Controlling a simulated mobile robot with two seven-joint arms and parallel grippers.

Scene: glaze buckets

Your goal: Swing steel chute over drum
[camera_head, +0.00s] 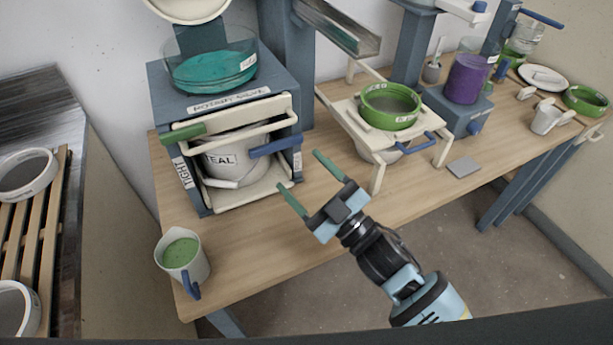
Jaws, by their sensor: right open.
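The steel chute (343,28) is a grey open trough at the top of the head view, beside a blue-grey post (287,70). Its lower end points down to the right, clear of the clear round drum (208,72) with teal contents. That drum sits on a blue-grey housing labelled ROTARY SIEVE (273,82). A white bucket labelled TEAL (225,160) stands inside the housing, behind a cream frame with a green and a blue handle. My right gripper (308,178) is open and empty, in front of the housing and below the chute. My left gripper is out of view.
A jug of green glaze (183,258) stands at the table's front left corner. A cream stand (376,150) holds a green-rimmed sieve (391,105) right of the housing. A purple container (466,80) stands further right. Bare wooden table (235,235) shows in front.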

